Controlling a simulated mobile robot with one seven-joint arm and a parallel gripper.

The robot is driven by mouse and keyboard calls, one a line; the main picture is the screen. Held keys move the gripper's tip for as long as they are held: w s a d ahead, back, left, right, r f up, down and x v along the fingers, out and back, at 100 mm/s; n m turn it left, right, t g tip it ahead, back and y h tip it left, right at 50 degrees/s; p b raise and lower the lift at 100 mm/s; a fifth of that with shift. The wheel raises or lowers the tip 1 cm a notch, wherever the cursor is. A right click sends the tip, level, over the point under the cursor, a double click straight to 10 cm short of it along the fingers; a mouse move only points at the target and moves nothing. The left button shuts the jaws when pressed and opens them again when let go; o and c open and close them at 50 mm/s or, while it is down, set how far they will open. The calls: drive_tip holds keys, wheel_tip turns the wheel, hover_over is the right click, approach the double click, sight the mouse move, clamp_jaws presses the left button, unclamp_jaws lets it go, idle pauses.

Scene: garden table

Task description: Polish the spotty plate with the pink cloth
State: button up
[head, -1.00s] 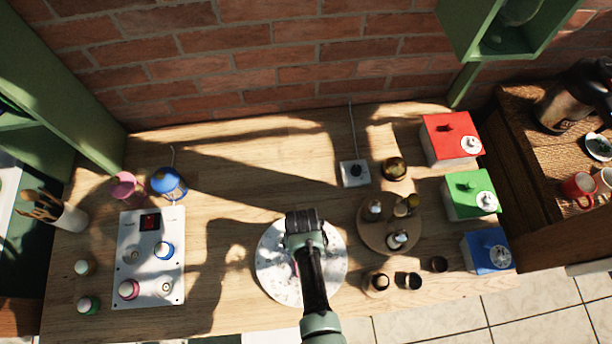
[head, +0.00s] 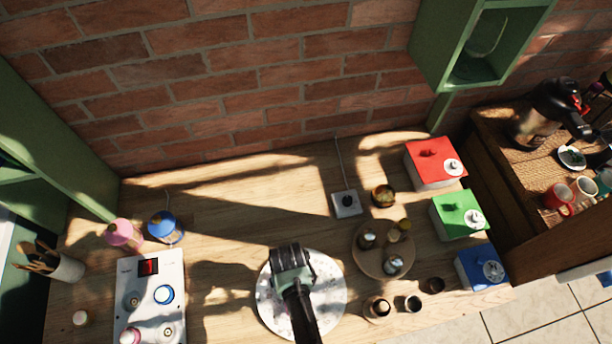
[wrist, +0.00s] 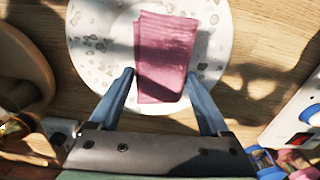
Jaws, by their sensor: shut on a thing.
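The white plate (head: 331,290) lies on the wooden table, with grey-brown spots visible on it. In the wrist view the plate (wrist: 90,62) shows spots on both sides of the pink cloth (wrist: 166,45). The cloth is folded into a rectangle and lies over the plate's middle. My gripper (wrist: 160,76) is shut on the cloth, one finger at each side of its near part. In the head view my gripper (head: 290,262) is over the plate and hides the cloth and part of the plate.
A round wooden stand (head: 370,260) with small jars is close to the plate's right. A white panel (head: 150,300) with knobs is to the left. Red (head: 435,165), green (head: 458,215) and blue (head: 482,267) boxes line the right edge. The table behind the plate is mostly clear.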

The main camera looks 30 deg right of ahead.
drive_tip(key=shift+r+p, duration=2)
drive_tip(key=shift+r, duration=0.6)
